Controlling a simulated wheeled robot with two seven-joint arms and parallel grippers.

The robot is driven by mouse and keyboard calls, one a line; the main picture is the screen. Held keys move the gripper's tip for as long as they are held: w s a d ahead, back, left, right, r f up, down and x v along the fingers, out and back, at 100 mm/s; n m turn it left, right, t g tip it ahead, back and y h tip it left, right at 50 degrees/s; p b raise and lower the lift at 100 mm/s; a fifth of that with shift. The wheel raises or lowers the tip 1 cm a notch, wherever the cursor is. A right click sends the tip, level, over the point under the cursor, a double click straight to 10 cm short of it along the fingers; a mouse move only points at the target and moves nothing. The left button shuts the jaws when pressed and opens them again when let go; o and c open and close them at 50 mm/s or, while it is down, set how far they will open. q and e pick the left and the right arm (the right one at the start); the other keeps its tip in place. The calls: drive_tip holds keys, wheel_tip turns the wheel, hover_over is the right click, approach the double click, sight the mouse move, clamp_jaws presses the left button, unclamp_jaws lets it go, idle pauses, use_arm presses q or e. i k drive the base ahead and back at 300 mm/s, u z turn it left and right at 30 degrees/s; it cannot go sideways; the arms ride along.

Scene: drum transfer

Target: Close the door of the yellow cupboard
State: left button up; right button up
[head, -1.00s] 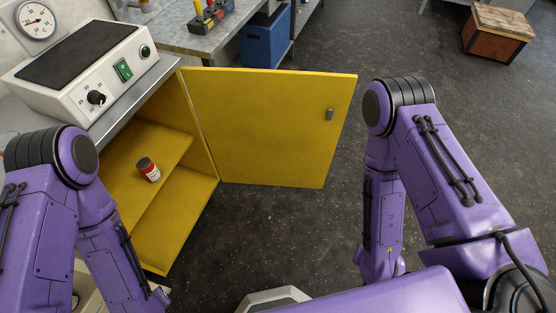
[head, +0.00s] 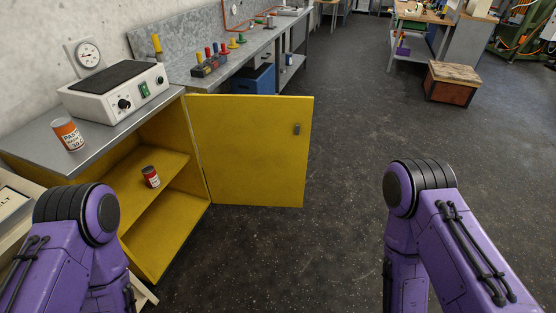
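The yellow cupboard (head: 172,235) stands at the left under a grey worktop. Its door (head: 248,150) stands wide open, swung out to the right, with a small dark handle (head: 297,129) near its free upper edge. A small red and white can (head: 150,177) stands on the inner shelf. My purple left arm is at the lower left and my purple right arm at the lower right. Neither arm touches the door. Both grippers are below the picture and cannot be seen.
On the worktop are a white hotplate device (head: 115,95) and an orange can (head: 69,134). A workbench (head: 240,50) with a blue bin (head: 254,80) under it stands behind the door. A wooden crate (head: 452,82) sits at the upper right. The dark floor in the middle is clear.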

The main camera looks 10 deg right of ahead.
sight(251, 152)
drive_tip(key=z, duration=1.1)
drive_tip(key=i, duration=4.9)
drive_tip(key=u, duration=3.7)
